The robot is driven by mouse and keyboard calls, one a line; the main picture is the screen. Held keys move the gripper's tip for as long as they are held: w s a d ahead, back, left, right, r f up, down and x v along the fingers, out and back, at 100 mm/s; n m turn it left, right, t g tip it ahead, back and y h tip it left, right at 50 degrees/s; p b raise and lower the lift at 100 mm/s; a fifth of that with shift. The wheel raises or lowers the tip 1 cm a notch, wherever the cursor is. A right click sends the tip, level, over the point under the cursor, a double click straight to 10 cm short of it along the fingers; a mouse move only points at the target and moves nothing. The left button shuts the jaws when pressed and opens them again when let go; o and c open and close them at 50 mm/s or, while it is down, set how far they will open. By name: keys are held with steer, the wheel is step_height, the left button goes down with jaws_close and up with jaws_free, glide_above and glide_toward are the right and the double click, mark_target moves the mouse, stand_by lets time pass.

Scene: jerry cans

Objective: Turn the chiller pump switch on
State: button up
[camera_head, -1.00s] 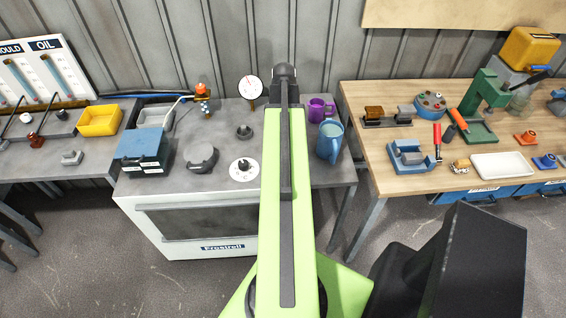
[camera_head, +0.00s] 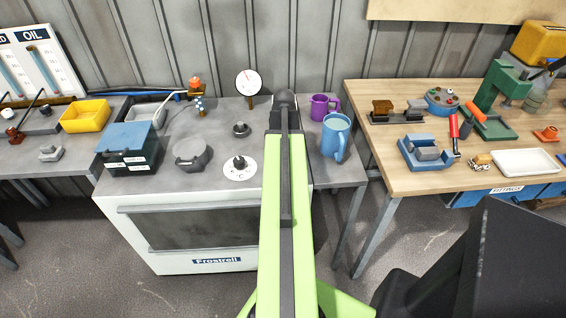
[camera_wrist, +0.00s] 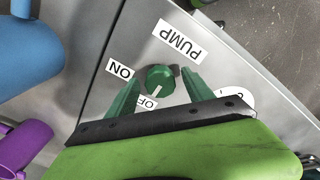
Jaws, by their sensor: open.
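The pump switch is a round green knob (camera_wrist: 160,77) on the grey top of the white chiller (camera_head: 180,228). A PUMP label (camera_wrist: 180,40) is beside it, with an ON label (camera_wrist: 121,69) to its left and a partly covered OFF label (camera_wrist: 148,102) below. The knob's white mark points down toward OFF. My gripper (camera_wrist: 161,79) is open, with one green finger on each side of the knob; I cannot tell whether they touch it. In the head view my green arm hides the switch and gripper.
A blue mug (camera_head: 334,137) and a purple mug (camera_head: 322,106) stand right of my arm. A white dial with a black knob (camera_head: 239,166), a dark round lid (camera_head: 190,154), a gauge (camera_head: 248,83) and a blue box (camera_head: 128,147) are to the left. A wooden bench (camera_head: 400,180) is at right.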

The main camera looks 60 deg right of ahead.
steer(key=shift+r, duration=0.1)
jaws_close()
steer(key=shift+a, duration=0.15)
steer(key=shift+m, duration=0.3)
steer(key=m, duration=0.5)
steer(key=shift+m, duration=0.3)
steer(key=m, duration=0.5)
steer(key=shift+d+m, duration=0.25)
steer(key=shift+m, duration=0.05)
